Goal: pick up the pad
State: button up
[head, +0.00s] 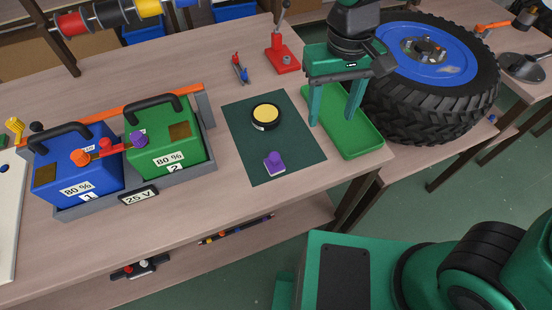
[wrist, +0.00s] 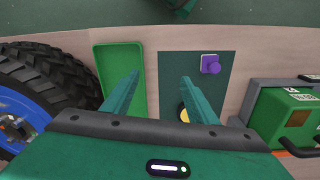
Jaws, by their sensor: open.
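On the dark green mat (head: 243,150) stands a small pale square piece with a purple knob (head: 274,162); it also shows in the wrist view (wrist: 210,64). A round yellow disc in a black rim (head: 265,115) lies farther back on the same mat. I cannot tell for certain which of these two is the pad. My gripper (head: 331,122) is open and empty, with its fingers pointing down over the green tray, right of the mat. In the wrist view, one finger partly hides the yellow disc (wrist: 184,113).
The green tray (head: 359,139) lies right of the mat. A large tyre with a blue hub (head: 418,52) stands beyond it. A red-based lever (head: 283,60) stands behind the mat. A grey holder with blue and green batteries (head: 165,145) is at left. Bare tabletop surrounds the mat's front.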

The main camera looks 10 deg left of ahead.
jog(key=n, duration=0.2)
send_near(275, 155)
jog(key=shift+w+d+f, duration=0.15)
jog(key=shift+d+f, duration=0.25)
jog(key=shift+d, duration=0.1)
jog(key=shift+s+a+f, duration=0.2)
jog(key=shift+a+f, duration=0.05)
jog(key=shift+w+a+f, duration=0.1)
jog(key=shift+f, duration=2.5)
jog(key=shift+a+f, duration=0.1)
jog(key=shift+f, duration=2.5)
jog(key=c, duration=1.1)
